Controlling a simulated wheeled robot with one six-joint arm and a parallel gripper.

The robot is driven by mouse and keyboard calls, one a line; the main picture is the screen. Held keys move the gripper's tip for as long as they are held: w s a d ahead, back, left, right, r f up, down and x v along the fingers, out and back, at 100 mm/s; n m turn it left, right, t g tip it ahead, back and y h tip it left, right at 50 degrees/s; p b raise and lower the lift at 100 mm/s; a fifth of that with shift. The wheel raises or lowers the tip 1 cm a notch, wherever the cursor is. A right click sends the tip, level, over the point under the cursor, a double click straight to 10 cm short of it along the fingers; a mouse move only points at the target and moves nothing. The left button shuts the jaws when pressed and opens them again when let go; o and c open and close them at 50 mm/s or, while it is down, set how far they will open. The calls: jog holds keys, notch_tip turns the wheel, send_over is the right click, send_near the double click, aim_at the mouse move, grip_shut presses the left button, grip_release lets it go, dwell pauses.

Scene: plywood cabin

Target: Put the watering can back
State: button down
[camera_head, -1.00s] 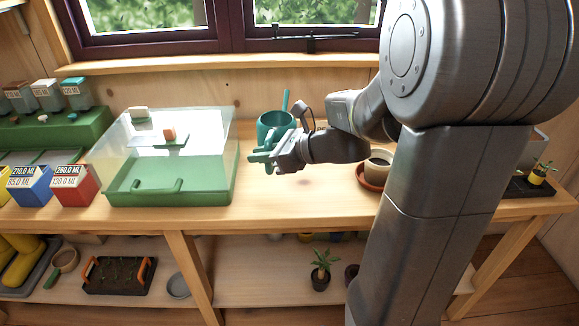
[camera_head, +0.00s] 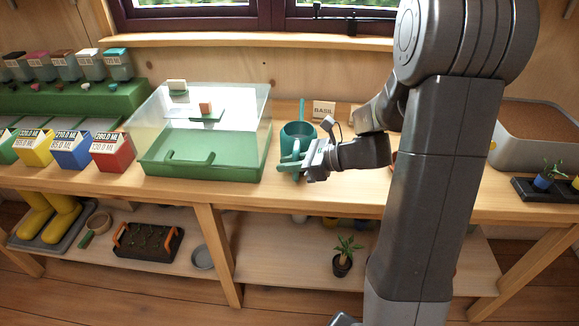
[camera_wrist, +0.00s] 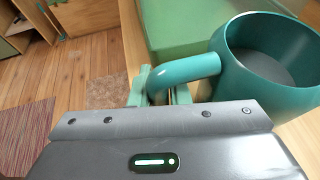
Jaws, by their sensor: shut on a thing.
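The teal watering can (camera_head: 299,136) is upright at the bench, just right of the green-based clear box. A thin upright spout or stem rises from it. My gripper (camera_head: 292,165) is at its near side, shut on its handle. In the wrist view the can (camera_wrist: 262,85) is at the upper right, its inside dark and grey. Its curved handle (camera_wrist: 185,72) runs between the fingers of my gripper (camera_wrist: 158,92). I cannot tell whether the can's base touches the bench.
The clear box with green base (camera_head: 205,165) stands close left of the can. A card reading BASIL (camera_head: 323,110) is behind it. Seed boxes, including a red one (camera_head: 113,152), are farther left. A potted plant (camera_head: 342,258) is on the lower shelf. A planter (camera_head: 535,140) is at right.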

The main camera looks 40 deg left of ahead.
jog(key=shift+f, duration=0.3)
jog(key=shift+f, duration=0.2)
jog(key=c, duration=1.4)
grip_release()
jog(key=shift+o, duration=0.2)
jog(key=shift+r, duration=0.25)
jog(key=v, duration=1.2)
jog(key=shift+f, duration=0.1)
